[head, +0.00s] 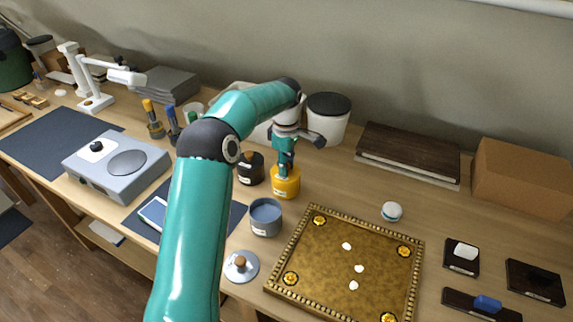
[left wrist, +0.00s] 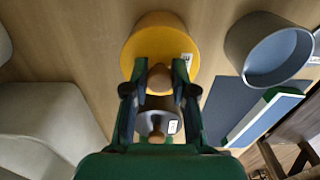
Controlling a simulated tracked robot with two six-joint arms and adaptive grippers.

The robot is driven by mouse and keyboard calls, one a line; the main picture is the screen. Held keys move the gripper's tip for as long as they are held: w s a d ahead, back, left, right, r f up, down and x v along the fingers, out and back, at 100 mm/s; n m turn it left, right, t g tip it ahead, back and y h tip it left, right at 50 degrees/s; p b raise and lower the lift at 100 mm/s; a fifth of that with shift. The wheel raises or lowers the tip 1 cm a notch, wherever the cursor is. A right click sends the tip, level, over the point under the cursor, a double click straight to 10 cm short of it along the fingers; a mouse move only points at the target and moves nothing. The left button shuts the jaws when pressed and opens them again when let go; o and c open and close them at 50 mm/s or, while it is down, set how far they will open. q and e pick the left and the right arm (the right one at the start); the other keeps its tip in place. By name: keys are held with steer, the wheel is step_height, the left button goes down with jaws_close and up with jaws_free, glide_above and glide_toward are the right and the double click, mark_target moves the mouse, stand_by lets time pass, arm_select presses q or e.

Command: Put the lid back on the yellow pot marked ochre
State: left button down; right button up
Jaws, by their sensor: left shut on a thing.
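The yellow pot (head: 286,186) stands on the console behind the gilt-framed board, with a white label on its side. It also shows in the left wrist view (left wrist: 150,42), just beyond the fingertips. My left gripper (head: 285,164) points down right over the pot's top. In the left wrist view its fingers (left wrist: 160,78) are shut on a small knob-like thing, which I take for the lid's knob. My right gripper is not in view.
A dark lidded pot (head: 250,168) stands close left of the yellow pot. An open blue-grey pot (head: 265,218) is in front, with a loose grey lid (head: 241,267) nearby. The gilt board (head: 345,265) lies to the right. A white tub (head: 328,117) stands behind.

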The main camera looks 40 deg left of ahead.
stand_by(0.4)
arm_select(q)
steer(key=c, duration=0.9)
jaws_free()
steer(key=shift+o, duration=0.5)
steer(key=o, duration=0.4)
steer(key=shift+r+p, duration=3.1)
steer(key=shift+r, duration=0.4)
jaws_close()
